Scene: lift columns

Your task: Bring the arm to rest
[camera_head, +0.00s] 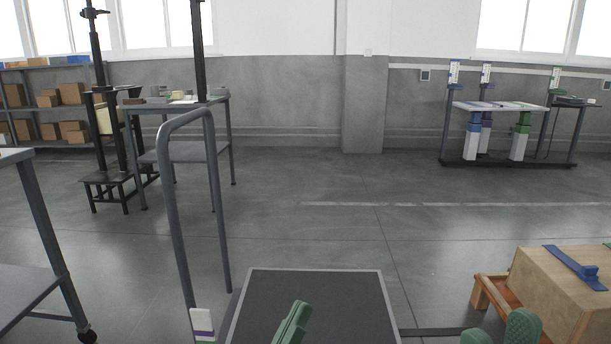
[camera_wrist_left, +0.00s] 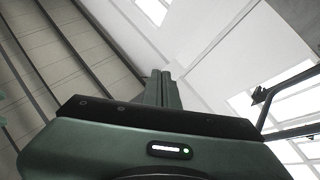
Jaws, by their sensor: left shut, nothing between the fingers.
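My left gripper (camera_head: 293,322) shows as a narrow green shape at the bottom of the head view, in front of a dark cart deck. In the left wrist view its two fingers (camera_wrist_left: 162,76) are together with nothing between them, and the view behind them is of ceiling and wall. Green rounded parts of my right arm show at the bottom right of the head view; I cannot make out the fingers there.
The cart deck (camera_head: 312,290) with a grey handle (camera_head: 172,200) is close in front. A wooden box (camera_head: 560,290) with a blue strap stands at right. A grey table (camera_head: 25,285) is at left. Open floor (camera_head: 400,220) lies beyond; a lift-column bench (camera_head: 500,106) stands far right.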

